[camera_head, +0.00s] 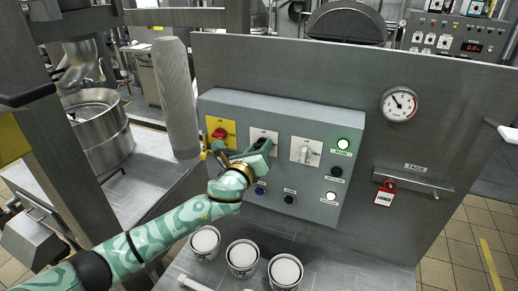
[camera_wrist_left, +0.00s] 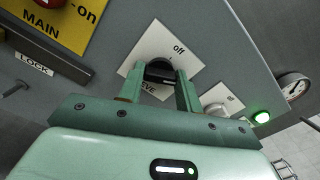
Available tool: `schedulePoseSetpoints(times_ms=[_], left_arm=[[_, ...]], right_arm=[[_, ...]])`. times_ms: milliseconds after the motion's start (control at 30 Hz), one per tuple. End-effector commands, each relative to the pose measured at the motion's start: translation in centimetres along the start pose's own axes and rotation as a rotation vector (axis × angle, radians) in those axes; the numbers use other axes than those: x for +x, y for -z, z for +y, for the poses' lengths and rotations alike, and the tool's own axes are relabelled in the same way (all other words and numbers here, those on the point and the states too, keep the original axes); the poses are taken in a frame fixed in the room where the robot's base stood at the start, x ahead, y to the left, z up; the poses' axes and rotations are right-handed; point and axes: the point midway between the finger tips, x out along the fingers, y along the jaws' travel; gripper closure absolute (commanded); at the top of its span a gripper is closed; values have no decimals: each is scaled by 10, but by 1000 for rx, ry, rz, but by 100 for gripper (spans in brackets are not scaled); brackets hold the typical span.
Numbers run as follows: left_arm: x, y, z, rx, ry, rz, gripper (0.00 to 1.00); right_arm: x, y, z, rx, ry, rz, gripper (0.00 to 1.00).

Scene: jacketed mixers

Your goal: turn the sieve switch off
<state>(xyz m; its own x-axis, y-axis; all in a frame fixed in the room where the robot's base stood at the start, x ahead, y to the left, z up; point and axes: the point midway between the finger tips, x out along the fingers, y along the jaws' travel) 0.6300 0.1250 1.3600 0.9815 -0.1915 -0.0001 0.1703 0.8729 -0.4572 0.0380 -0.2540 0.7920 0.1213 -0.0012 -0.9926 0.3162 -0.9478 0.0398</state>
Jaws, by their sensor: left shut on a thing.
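The sieve switch is a black knob (camera_wrist_left: 160,71) on a white plate (camera_wrist_left: 152,48) marked "off" and partly "EVE" in the left wrist view. In the head view its plate (camera_head: 262,135) sits on the grey control box (camera_head: 270,112), between the yellow main plate and another white switch plate. My left gripper (camera_head: 262,148) is shut on the knob, with one finger on each side of it in the left wrist view (camera_wrist_left: 160,82). The fingers hide part of the knob and plate, and I cannot tell exactly where its pointer stands. My right gripper is not in view.
Beside it are the yellow main switch plate (camera_head: 228,127) with a red knob and a third switch (camera_head: 305,151). A green lamp (camera_head: 343,143) is lit. A red padlock (camera_head: 385,194) hangs at the right. Three white-topped tubs (camera_head: 242,256) stand below the box.

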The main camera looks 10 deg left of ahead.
Motion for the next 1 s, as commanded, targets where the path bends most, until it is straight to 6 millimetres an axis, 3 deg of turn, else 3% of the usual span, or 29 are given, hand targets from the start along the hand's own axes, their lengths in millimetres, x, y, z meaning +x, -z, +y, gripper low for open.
schedulePoseSetpoints(times_ms=[1000], left_arm=[[0,0,0,-922,-3,1,88]], right_arm=[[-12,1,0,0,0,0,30]])
